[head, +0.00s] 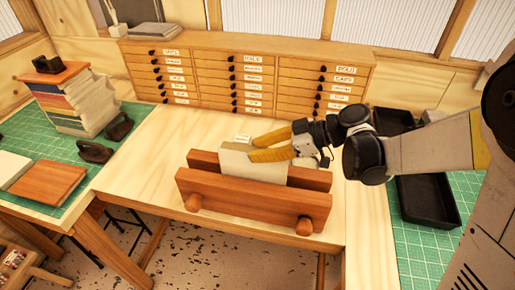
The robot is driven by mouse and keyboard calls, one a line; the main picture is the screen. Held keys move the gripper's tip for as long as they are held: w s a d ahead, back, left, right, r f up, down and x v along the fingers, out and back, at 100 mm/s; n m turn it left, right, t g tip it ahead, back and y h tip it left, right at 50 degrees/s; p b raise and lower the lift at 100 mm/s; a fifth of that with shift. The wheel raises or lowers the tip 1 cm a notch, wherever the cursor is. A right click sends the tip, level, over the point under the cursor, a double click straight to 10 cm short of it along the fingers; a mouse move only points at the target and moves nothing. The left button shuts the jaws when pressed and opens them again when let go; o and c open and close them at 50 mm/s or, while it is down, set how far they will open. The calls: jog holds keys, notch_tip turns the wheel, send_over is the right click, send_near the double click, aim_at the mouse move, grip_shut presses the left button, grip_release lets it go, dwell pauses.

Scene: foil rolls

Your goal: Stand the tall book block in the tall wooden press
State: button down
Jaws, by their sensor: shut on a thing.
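The wooden press (250,204) stands on the pale wooden table, with two reddish boards and two round knobs at its front. The cream-coloured book block (238,165) stands upright between the press's front and back boards, its lower part hidden by the front board. My gripper (254,148) reaches in from the right. Its yellow fingers are shut on the upper right part of the book block. Whether the block touches the bottom of the press is hidden.
A drawer cabinet (246,75) with labels stands behind the press. Stacked books (76,100) and dark weights (95,151) are on the left green mat (40,143). A brown board (47,182) lies nearer. A black tray (428,203) lies on the right. The table left of the press is clear.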

aim_at(258, 169)
jog(key=shift+f+b, duration=2.85)
jog(key=shift+f, duration=0.65)
jog(key=shift+f+b, duration=0.5)
jog(key=c, duration=1.2)
grip_release()
jog(key=shift+r+p, duration=2.5)
jog(key=shift+r, duration=1.05)
